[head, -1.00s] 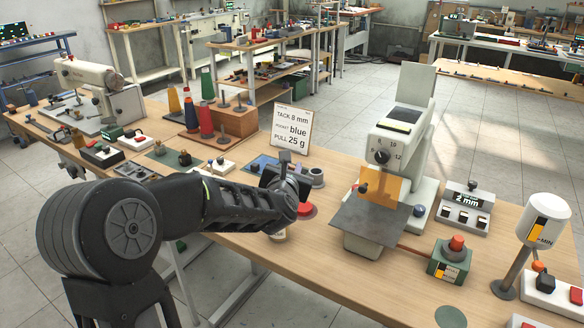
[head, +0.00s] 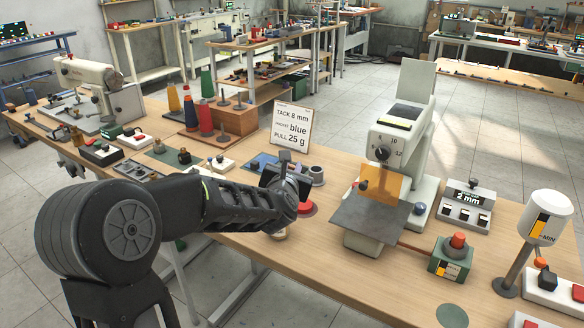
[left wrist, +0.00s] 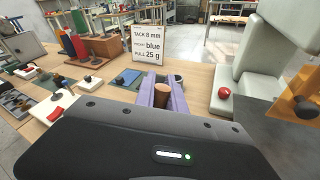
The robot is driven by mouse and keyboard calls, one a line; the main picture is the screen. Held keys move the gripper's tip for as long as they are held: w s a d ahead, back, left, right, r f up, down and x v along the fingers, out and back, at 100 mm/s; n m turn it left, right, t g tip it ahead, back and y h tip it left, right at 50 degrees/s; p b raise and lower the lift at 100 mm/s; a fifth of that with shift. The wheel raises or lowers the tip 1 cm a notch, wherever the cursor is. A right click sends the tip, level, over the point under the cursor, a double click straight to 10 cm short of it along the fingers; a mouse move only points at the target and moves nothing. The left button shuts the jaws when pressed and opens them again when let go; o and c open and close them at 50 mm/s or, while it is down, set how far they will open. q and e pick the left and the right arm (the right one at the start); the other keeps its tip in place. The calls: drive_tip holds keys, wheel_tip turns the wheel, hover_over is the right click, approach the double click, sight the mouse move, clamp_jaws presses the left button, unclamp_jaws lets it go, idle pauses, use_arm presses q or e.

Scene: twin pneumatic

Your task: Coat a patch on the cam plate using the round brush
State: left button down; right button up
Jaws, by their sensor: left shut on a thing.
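My left gripper (head: 284,205) is over the near edge of the wooden bench, left of the pale sewing machine. In the left wrist view its two lilac fingers (left wrist: 162,96) are shut on a brown rounded handle (left wrist: 162,95), which looks like the round brush's. The brush's lower end is hidden in that view. In the head view a small pale and brown piece (head: 280,234) shows below the gripper; I cannot tell whether it is part of the brush. I cannot make out the cam plate for certain. My right gripper is not in view.
The sewing machine (head: 409,140) with a grey plate (head: 368,220) stands right of the gripper. A sign (head: 291,128), a grey cup (head: 317,176) and a red disc (head: 307,209) are close by. A green box (head: 450,262) sits right.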

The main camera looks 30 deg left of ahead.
use_arm(q)
drive_tip(key=shift+f+b, duration=0.3)
idle(0.7)
wheel_tip(320, 180, up, 7)
drive_tip(key=p, duration=0.3)
drive_tip(key=shift+p, duration=0.35)
idle(0.9)
